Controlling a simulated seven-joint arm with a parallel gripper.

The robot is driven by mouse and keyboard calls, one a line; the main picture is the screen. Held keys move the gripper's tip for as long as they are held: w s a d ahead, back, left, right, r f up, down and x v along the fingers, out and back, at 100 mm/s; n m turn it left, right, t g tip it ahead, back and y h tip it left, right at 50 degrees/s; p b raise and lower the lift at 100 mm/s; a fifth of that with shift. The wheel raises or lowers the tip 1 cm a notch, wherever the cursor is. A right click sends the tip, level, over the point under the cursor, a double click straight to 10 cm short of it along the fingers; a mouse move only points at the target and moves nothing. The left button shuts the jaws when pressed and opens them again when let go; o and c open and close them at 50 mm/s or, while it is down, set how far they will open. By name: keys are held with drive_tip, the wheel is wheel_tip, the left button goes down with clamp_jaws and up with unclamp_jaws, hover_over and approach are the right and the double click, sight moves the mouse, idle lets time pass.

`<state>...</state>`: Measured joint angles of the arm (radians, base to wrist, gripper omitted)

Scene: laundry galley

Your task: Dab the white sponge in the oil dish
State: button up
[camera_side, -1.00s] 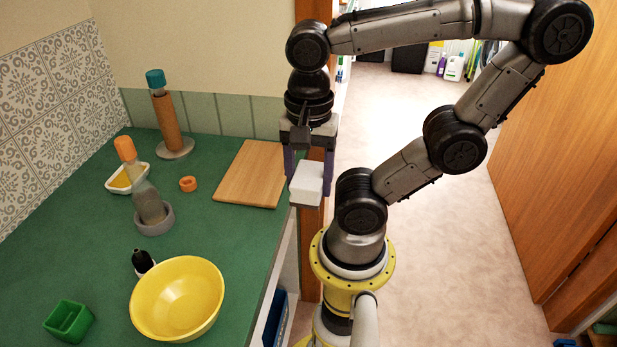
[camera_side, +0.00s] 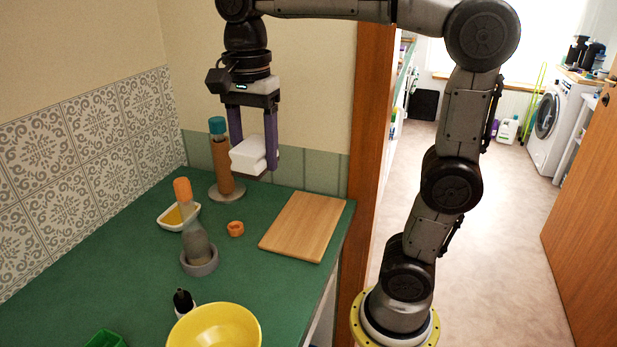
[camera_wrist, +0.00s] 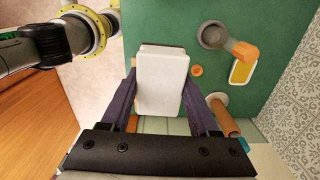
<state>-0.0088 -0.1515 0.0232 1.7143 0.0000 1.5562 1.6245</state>
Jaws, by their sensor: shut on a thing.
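My gripper (camera_side: 254,150) is shut on the white sponge (camera_side: 249,157) and holds it in the air above the back of the green counter. In the wrist view the sponge (camera_wrist: 162,82) sits between my two purple fingers. The oil dish (camera_side: 177,216) is a small white dish with yellow oil, on the counter at the left near the tiled wall. It lies lower and to the left of the sponge, well apart from it. The oil dish also shows in the wrist view (camera_wrist: 243,72) at the right.
A bottle with an orange top (camera_side: 196,232) stands in a grey ring close to the dish. A brown cylinder with a teal cap (camera_side: 222,165) stands behind. An orange ring (camera_side: 236,229), a wooden board (camera_side: 303,228) and a yellow bowl (camera_side: 215,328) are also on the counter.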

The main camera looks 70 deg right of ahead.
drive_tip(key=w+d, duration=0.2)
drive_tip(key=w, duration=1)
hover_over(178, 219)
wheel_tip(178, 219, down, 16)
drive_tip(key=shift+f, duration=3.55)
drive_tip(key=shift+f, duration=0.65)
wheel_tip(178, 219, up, 7)
